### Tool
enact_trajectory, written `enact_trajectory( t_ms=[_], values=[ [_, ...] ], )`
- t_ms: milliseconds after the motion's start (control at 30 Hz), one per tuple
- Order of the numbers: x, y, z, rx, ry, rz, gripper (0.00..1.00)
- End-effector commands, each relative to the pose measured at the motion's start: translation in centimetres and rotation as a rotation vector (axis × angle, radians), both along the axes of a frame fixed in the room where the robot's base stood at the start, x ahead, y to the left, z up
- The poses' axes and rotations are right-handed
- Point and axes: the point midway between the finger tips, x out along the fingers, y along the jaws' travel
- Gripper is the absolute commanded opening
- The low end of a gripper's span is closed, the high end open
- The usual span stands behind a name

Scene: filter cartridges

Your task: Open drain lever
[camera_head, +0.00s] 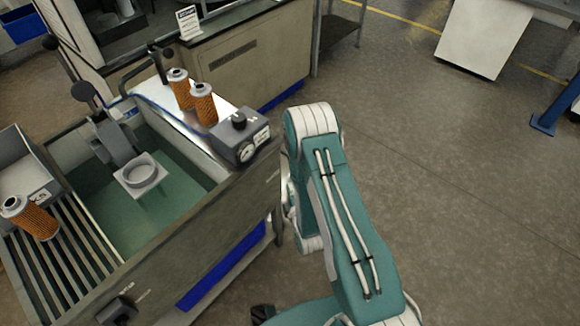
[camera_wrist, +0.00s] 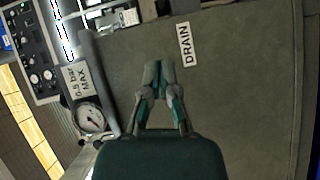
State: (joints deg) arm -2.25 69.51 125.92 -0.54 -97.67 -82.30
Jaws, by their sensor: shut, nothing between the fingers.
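In the wrist view a white DRAIN label (camera_wrist: 186,45) is fixed to the grey-green front panel of the wash tank (camera_wrist: 245,90). My gripper (camera_wrist: 158,68) is shut and empty, with its fingertips in front of the panel just left of the label. No drain lever can be made out; the fingers may cover it. In the head view the tank's front panel (camera_head: 215,225) faces my arm, and my gripper is hidden behind my arm.
A gauge box (camera_head: 240,138) sits on the tank's right corner; its gauge (camera_wrist: 90,119) shows left of my gripper. Orange filter cartridges (camera_head: 203,104) stand behind it, another (camera_head: 30,217) at the left. A black knob (camera_head: 118,312) is at the front.

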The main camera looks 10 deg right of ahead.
Motion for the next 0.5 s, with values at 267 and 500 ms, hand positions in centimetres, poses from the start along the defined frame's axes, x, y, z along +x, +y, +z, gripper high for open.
enact_trajectory(
  t_ms=[267,500],
  values=[
    [5.3,0.3,-0.7,0.0,-0.003,0.001,0.0],
    [8.8,-1.2,-1.4,0.0,-0.001,-0.003,0.0]
  ],
)
